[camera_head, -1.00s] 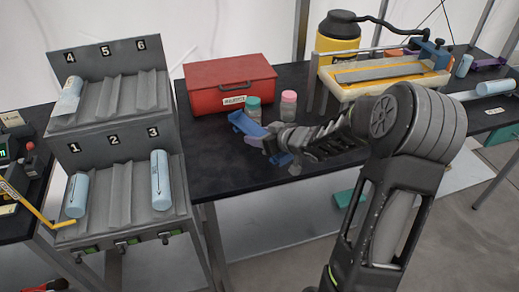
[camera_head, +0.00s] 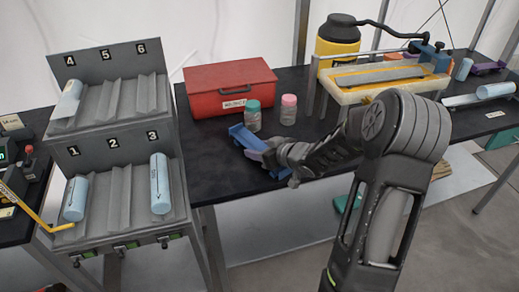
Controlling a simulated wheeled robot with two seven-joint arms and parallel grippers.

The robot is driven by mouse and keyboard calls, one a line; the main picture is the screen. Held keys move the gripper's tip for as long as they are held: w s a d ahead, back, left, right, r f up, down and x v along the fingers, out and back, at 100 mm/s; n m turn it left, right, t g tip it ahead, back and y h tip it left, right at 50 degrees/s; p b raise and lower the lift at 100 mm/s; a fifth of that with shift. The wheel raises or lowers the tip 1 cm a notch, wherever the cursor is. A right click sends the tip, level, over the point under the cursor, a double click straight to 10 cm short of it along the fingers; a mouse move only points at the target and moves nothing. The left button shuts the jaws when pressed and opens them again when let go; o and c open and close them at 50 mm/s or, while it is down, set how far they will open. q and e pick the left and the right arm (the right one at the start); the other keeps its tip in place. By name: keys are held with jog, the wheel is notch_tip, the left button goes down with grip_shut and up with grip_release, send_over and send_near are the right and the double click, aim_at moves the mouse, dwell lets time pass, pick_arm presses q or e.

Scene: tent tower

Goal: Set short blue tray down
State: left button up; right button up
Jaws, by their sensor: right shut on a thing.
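The short blue tray (camera_head: 243,136) is at the left end of my right arm, over the front part of the black table. My right gripper (camera_head: 272,157) is shut on it and partly hides its middle. Blue parts of the tray show on both sides of the gripper. The tray is low, close to the tabletop; I cannot tell whether it touches. My left gripper is not in view.
A teal-capped jar (camera_head: 253,115) and a pink-capped jar (camera_head: 288,109) stand just behind the tray. A red box (camera_head: 231,88) is behind them. A grey numbered rack (camera_head: 121,190) with blue cylinders stands left. The black tabletop (camera_head: 215,160) left of the tray is clear.

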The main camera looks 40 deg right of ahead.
jog(key=o, duration=1.5)
jog(key=shift+f, duration=0.1)
jog(key=shift+o, duration=0.2)
jog(key=shift+s+r, duration=0.1)
jog(key=shift+r, duration=0.1)
jog(key=p+v, duration=0.1)
jog(key=v, duration=1)
jog(key=shift+s+r+p, duration=0.2)
jog(key=shift+s+p, duration=0.15)
jog(key=shift+d, duration=0.1)
